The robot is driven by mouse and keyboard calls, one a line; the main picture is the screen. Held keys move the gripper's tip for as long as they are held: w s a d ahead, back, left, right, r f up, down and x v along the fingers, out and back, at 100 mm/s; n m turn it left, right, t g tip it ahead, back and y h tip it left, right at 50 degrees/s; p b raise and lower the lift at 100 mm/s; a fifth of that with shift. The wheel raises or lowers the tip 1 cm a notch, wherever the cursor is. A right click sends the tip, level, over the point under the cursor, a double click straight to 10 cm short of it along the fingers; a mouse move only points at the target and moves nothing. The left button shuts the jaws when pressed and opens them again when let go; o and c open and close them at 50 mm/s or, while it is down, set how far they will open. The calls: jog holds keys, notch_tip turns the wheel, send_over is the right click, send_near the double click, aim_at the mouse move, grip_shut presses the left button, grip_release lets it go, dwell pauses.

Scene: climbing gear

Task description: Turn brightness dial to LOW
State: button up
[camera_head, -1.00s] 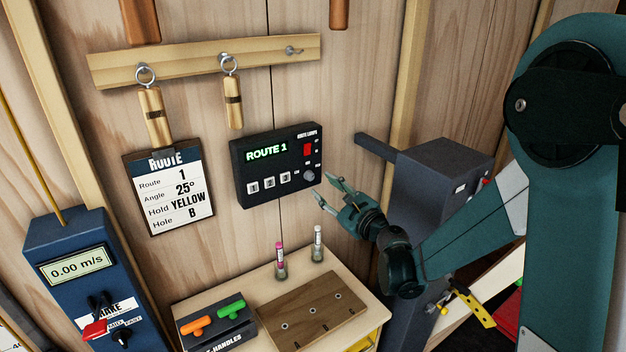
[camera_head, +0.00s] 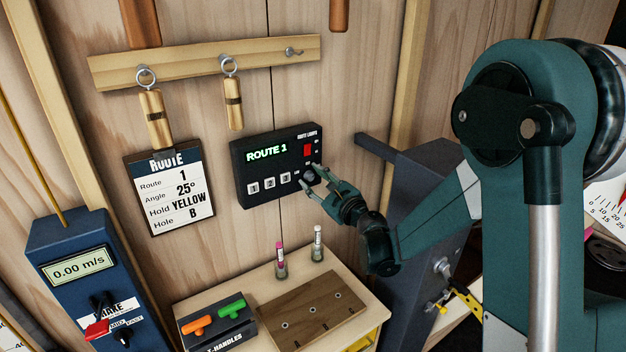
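The black route lights box (camera_head: 268,184) is fixed to the wooden wall. Its display (camera_head: 267,151) reads ROUTE 1, with numbered white buttons below and a red switch (camera_head: 307,150) at the upper right. The grey dial (camera_head: 308,177) sits at the box's lower right, partly hidden by my gripper. My gripper (camera_head: 309,178) has its fingers spread, one above and one below the dial, close to it. I cannot tell whether they touch it. The dial's pointer and small markings are too small to read.
Below is a small table (camera_head: 262,281) with a drilled wooden block (camera_head: 312,312), two small vials and a T-handles holder (camera_head: 217,325). A route card (camera_head: 169,189) hangs left of the box. A dark grey machine (camera_head: 426,185) stands to the right, near my arm.

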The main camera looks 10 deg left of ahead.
jog(key=c, duration=0.9)
jog(key=shift+f+n+b, duration=0.1)
jog(key=shift+n+b, duration=0.3)
jog(key=shift+b, duration=0.05)
jog(key=n+b, duration=0.3)
jog(key=n, duration=0.1)
jog(key=shift+f+b, duration=0.15)
jog(key=shift+b, duration=0.15)
jog(key=n+b, duration=0.3)
jog(key=n, duration=0.3)
jog(key=shift+n+b, duration=0.3)
jog(key=shift+n, duration=0.1)
jog(key=n+b, duration=0.2)
jog(key=n, duration=0.4)
jog(key=n+b, duration=0.2)
jog(key=n, duration=0.4)
jog(key=shift+n, duration=0.3)
